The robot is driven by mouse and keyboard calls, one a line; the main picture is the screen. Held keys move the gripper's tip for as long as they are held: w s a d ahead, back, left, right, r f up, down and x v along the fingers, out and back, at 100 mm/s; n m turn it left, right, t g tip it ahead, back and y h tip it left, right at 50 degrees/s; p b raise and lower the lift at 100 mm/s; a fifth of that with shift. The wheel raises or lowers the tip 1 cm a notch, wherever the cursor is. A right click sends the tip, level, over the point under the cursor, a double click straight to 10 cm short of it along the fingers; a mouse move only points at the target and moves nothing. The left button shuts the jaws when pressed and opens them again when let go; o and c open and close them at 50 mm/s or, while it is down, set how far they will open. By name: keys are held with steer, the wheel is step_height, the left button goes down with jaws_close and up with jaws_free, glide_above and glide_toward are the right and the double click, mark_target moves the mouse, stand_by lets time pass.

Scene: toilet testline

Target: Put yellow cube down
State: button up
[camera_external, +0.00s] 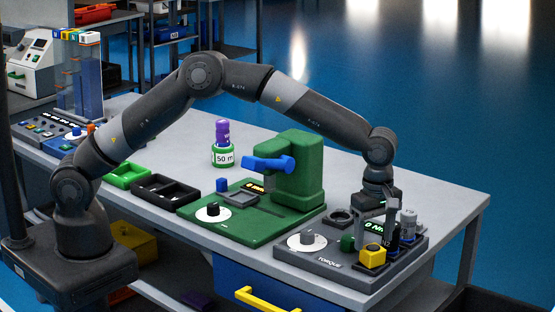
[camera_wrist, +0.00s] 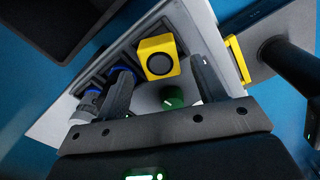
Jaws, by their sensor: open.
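The yellow cube (camera_external: 372,255) sits at the front right of the dark grey torque unit (camera_external: 318,262), below my gripper. In the wrist view the yellow cube (camera_wrist: 145,45) shows a round black face, lying between and beyond the fingertips. My gripper (camera_external: 376,226) is above the right part of the torque unit. Its two fingers stand apart in the wrist view (camera_wrist: 162,78), with a visible gap to the cube. The contact under the cube is hard to make out.
A green knob (camera_external: 347,243) is left of the cube; grey and dark cylinders (camera_external: 408,224) stand close on its right. A green press (camera_external: 298,175) with a blue lever is further left. A yellow drawer handle (camera_external: 262,300) is below the table edge. The back right tabletop is clear.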

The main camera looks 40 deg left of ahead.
mark_target(373, 248)
step_height(373, 248, up, 10)
steer(key=shift+f, duration=0.2)
steer(key=w+a+r+m+t, duration=0.15)
steer(key=a+r, duration=0.35)
steer(key=a, duration=0.6)
steer(key=w+a+r+m, duration=0.25)
steer(key=a+r, duration=0.25)
steer(key=a, duration=0.6)
steer(key=w+a+r+m+t, duration=0.1)
steer(key=a+r+m, duration=0.3)
steer(key=a, duration=0.8)
steer(key=s+a+f+m+t, duration=0.1)
steer(key=s+a+f+m, duration=0.1)
steer(key=s+a, duration=0.7)
steer(key=s+a+f+m+t, duration=0.2)
steer(key=s+a, duration=0.7)
steer(key=a, duration=0.8)
steer(key=shift+a+m, duration=0.25)
steer(key=shift+m, duration=0.55)
steer(key=shift+r, duration=0.1)
